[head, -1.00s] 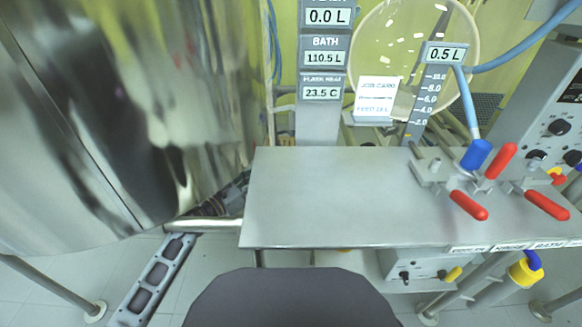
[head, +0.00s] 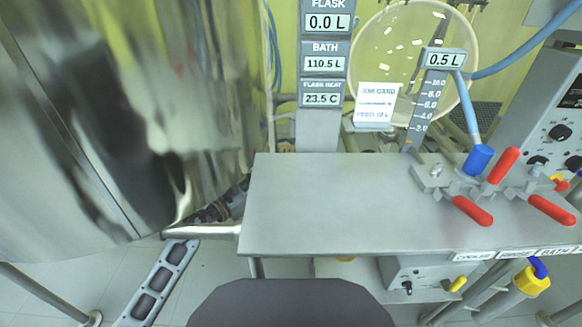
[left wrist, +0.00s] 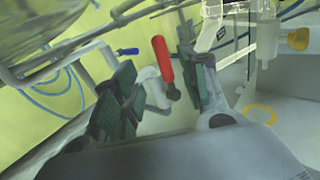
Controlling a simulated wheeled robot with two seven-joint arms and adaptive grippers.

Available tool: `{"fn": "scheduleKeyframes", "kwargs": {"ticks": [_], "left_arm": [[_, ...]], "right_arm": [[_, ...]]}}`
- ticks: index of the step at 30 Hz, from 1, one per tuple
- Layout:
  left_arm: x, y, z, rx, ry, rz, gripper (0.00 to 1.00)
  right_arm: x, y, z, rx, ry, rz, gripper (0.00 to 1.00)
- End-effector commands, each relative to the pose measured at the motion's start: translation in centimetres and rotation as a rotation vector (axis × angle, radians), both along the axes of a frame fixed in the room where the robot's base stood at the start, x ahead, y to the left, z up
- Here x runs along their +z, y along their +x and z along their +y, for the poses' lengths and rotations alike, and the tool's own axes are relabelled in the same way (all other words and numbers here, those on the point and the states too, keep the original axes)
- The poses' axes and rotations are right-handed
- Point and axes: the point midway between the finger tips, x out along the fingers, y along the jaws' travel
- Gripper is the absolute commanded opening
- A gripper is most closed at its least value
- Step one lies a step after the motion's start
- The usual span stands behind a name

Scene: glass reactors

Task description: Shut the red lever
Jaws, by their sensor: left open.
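In the left wrist view, a red lever (left wrist: 163,60) stands nearly upright, its lower end at a small dark pivot on pale pipework. My left gripper (left wrist: 170,85) is open, with its dark green-grey finger pads on either side of the lever. The lever appears in the gap between them, and I cannot tell whether either pad touches it. In the head view, the left gripper is not clearly seen and a large shiny steel vessel (head: 90,120) fills the left side. My right gripper is in neither view.
A bare steel bench (head: 330,205) spans the middle of the head view. At its right are clamps with red handles (head: 472,211) and a blue cap (head: 477,160). A round glass flask (head: 400,50) stands behind. A blue handle (left wrist: 128,51) shows in the wrist view.

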Motion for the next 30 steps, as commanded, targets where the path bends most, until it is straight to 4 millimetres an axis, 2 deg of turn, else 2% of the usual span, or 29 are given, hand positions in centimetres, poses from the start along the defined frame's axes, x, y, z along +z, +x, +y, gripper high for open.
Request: {"fn": "scheduleKeyframes", "kwargs": {"ticks": [30], "left_arm": [[-0.1, 7.4, -7.5, 0.0, -0.002, -0.001, 0.43]], "right_arm": [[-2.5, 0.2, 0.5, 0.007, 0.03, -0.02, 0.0]]}}
